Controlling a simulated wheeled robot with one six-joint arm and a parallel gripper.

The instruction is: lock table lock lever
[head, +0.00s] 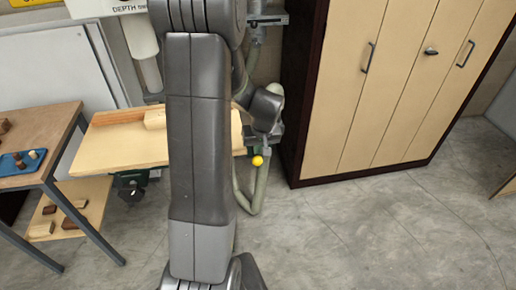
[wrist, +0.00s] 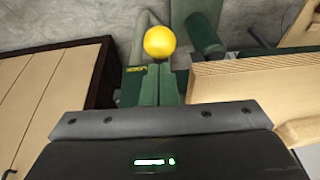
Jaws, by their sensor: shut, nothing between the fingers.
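The lock lever shows as a yellow ball knob (head: 257,160) at the right front edge of the wooden machine table (head: 120,150). In the wrist view the yellow knob (wrist: 160,42) is just beyond the tips of my gripper (wrist: 159,68). A green plate with yellow lettering (wrist: 134,70) lies beside it. My gripper's narrow fingers are together with nothing between them. I cannot tell whether they touch the knob. The lever's shaft is hidden behind the knob and fingers. In the head view my arm covers part of the table and my fingertips are not clear.
A cabinet with pale doors (head: 380,80) stands close on the right. A side bench with a blue tray (head: 22,162) is at the left. In the wrist view the wooden table edge (wrist: 240,80) is close on the right. Concrete floor (head: 370,230) is open at front right.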

